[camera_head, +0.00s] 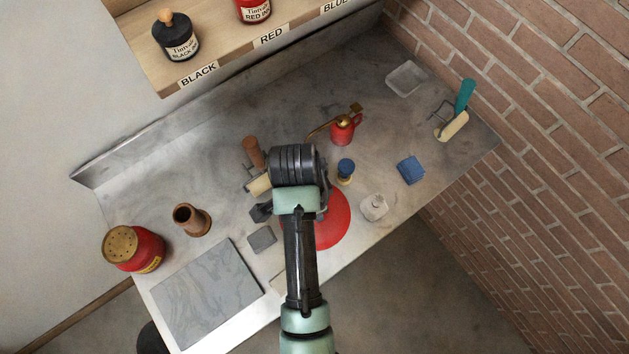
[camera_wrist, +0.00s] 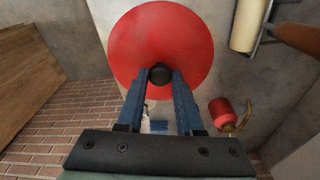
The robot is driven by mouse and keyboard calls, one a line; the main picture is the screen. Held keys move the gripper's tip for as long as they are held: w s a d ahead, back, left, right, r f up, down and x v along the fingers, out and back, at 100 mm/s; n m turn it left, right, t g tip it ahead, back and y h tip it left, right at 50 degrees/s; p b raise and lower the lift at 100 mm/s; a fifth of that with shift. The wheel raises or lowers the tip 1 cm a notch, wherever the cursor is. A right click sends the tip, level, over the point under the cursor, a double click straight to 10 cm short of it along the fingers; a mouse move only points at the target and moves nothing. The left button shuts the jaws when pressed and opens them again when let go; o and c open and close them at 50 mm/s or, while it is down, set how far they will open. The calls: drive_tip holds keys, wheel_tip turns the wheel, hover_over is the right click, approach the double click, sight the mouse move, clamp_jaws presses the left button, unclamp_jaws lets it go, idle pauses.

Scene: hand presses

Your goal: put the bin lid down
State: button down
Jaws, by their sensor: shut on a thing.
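The bin lid is a round red disc (camera_head: 334,222) with a dark knob at its centre. In the head view my arm hides part of it, and it shows near the front edge of the grey bench (camera_head: 225,225). In the wrist view the whole face of the lid (camera_wrist: 160,35) is seen from above. My gripper (camera_wrist: 160,77) is shut on the lid's black knob, one blue finger on each side. I cannot tell whether the lid touches the bench or hangs above it.
A red can with a brass perforated top (camera_head: 125,245), a brown vase (camera_head: 190,219) and a grey slab (camera_head: 207,291) stand left. A red oil can (camera_head: 343,131), blue block (camera_head: 410,170) and roller (camera_head: 452,125) lie right. A brick wall (camera_head: 540,130) bounds the right.

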drive_tip(key=f, duration=0.4)
drive_tip(key=shift+s, duration=0.4)
drive_tip(key=shift+w+f+p, duration=0.1)
drive_tip(key=shift+f+p, duration=0.25)
drive_tip(key=shift+f, duration=2)
drive_tip(key=shift+f, duration=0.15)
drive_tip(key=c, duration=0.6)
unclamp_jaws()
drive_tip(key=shift+o, duration=0.2)
